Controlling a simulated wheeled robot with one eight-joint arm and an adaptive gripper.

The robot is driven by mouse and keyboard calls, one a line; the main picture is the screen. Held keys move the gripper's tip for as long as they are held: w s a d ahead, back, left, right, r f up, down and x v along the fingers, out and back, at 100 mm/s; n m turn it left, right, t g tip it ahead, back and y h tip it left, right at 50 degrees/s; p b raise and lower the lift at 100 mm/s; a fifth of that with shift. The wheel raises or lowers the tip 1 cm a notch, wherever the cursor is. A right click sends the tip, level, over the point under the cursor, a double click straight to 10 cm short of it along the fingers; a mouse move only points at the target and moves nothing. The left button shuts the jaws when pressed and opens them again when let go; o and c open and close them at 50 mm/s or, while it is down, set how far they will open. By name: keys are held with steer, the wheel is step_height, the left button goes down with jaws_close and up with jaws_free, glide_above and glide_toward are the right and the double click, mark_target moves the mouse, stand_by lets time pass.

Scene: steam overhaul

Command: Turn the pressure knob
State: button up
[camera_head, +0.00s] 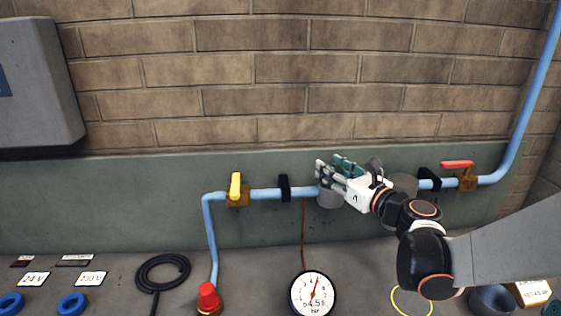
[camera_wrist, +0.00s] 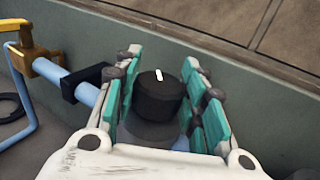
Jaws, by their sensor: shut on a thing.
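The pressure knob (camera_wrist: 158,97) is a round black knob with a white pointer mark on top, seen in the wrist view. It sits on a grey round body (camera_head: 330,200) on the blue pipe. My gripper (camera_wrist: 163,100) has its green-padded fingers on both sides of the knob and is shut on it. In the head view my gripper (camera_head: 335,172) reaches in from the right, and its fingers hide the knob. A round white pressure gauge (camera_head: 313,293) below reads about 54.5 bar; the last digit is hard to read.
The blue pipe (camera_head: 262,195) carries a yellow-handled valve (camera_head: 236,188) on the left and a red-handled valve (camera_head: 458,165) on the right. Black clamps (camera_head: 284,188) hold it. A red cap (camera_head: 208,296), a coiled black hose (camera_head: 162,272) and blue rings (camera_head: 72,303) are in front.

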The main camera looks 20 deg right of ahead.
steer(key=shift+s+f+n+g+y, duration=0.1)
steer(key=shift+n+g+y, duration=0.1)
steer(key=shift+n+y, duration=0.35)
steer(key=shift+s+f+n+g+y, duration=0.1)
steer(key=shift+n+g+y, duration=0.2)
steer(key=shift+y, duration=0.35)
steer(key=shift+n, duration=0.25)
steer(key=o, duration=1.1)
steer(key=shift+s+r, duration=0.1)
steer(key=shift+s, duration=0.1)
steer(key=shift+s+d+r, duration=0.1)
steer(key=shift+d, duration=0.05)
steer(key=shift+w, duration=0.25)
steer(key=v, duration=1.2)
